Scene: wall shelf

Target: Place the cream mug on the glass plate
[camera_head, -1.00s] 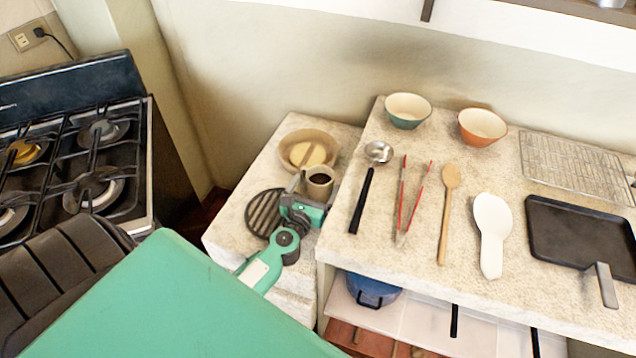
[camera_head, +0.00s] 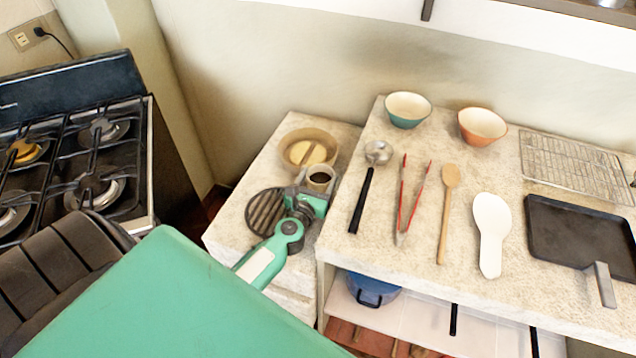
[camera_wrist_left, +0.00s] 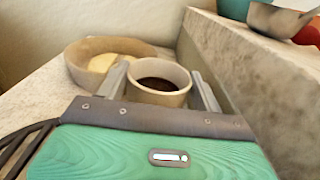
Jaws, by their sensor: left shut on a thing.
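The cream mug (camera_head: 321,187) has dark contents and stands upright between the fingers of my left gripper (camera_head: 317,183). It also shows in the left wrist view (camera_wrist_left: 157,98), with one grey finger on each side. The left gripper is shut on the mug, over the low stone counter at the left. I cannot tell whether the mug's base touches the counter. I cannot make out a glass plate in either view. My right gripper is not in view.
A tan bowl (camera_head: 286,150) with yellowish contents sits just behind the mug. A black round trivet (camera_head: 262,214) lies left of the gripper. The higher counter (camera_head: 420,160), holding a ladle (camera_head: 368,185) and other utensils, rises close on the right.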

